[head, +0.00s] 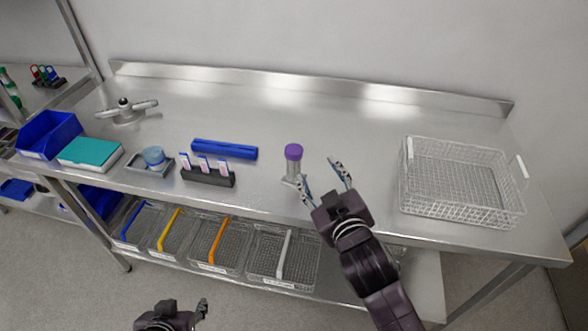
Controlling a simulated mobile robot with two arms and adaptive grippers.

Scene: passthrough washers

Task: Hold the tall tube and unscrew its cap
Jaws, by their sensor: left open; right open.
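The tall tube (290,168) is clear with a purple cap (293,151). It stands upright on the steel table, near the front edge. My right gripper (321,174) is open just to the right of the tube, its fingers pointing away from me. Its left finger is close to the tube's lower part; I cannot tell if they touch. Nothing shows between its fingers. My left gripper (202,309) is low at the bottom of the view, below the table front and away from the tube. It is only partly visible.
A wire basket (464,207) stands right on the table (300,110). Left of the tube are a black rack (208,178), a blue bar (224,149), a small tray (141,168), a teal box (90,153) and a blue bin (50,135). Wire baskets (283,257) fill the shelf below.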

